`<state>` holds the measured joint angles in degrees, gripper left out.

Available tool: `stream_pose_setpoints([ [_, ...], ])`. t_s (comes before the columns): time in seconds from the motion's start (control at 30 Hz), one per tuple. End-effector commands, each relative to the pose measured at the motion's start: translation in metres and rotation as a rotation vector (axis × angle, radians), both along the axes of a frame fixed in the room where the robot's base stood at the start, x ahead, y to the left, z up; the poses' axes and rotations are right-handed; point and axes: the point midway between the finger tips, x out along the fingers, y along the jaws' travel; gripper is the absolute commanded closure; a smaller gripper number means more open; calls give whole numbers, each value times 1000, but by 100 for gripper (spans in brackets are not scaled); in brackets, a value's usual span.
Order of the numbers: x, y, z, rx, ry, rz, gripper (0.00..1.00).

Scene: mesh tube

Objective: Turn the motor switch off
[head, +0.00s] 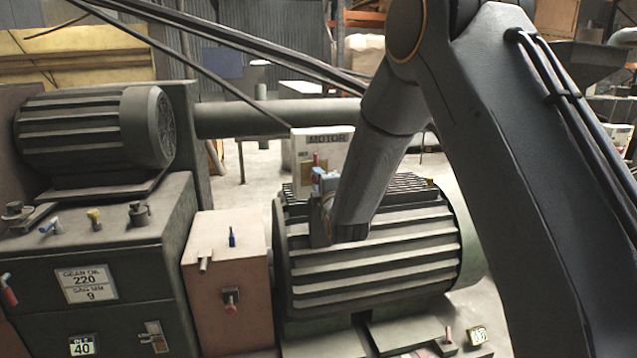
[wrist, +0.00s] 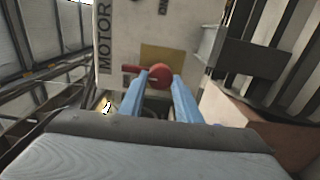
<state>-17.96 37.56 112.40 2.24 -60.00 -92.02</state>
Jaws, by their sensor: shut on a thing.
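The motor switch is a red rotary knob (wrist: 160,74) with a short handle on a yellow plate (wrist: 165,55). It sits on a pale panel (wrist: 125,40) marked MOTOR. In the wrist view the handle points left. In the head view the red handle (head: 316,159) points up on the same MOTOR panel (head: 330,150), partly hidden by my arm. My gripper (wrist: 160,79) has its two blue fingers shut on the red switch, one on each side. In the head view my gripper (head: 325,181) shows as a small blue shape at the panel. The panel's small labels are too small to read.
The large ribbed motor (head: 370,260) lies just below my gripper. A brown box (head: 225,275) and a green gear housing (head: 110,260) stand to its left. A second ribbed motor (head: 85,130) and a thick pipe (head: 250,118) are behind. A grey bracket (wrist: 240,60) juts beside the switch.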

Motion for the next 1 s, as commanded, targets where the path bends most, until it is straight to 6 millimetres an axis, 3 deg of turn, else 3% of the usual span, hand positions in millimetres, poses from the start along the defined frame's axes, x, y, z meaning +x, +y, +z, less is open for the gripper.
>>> stream_pose_setpoints([
  [0.13, 0, 1, 0, -1, 1, 2, 92],
  [0.17, 0, 1, 0, -1, 1, 2, 68],
  [0.27, 0, 1, 0, -1, 1, 2, 51],
  [0.67, -7, -2, 0, 1, 1, 1, 51],
  [1.0, -57, -15, -1, 0, 1, 2, 51],
])
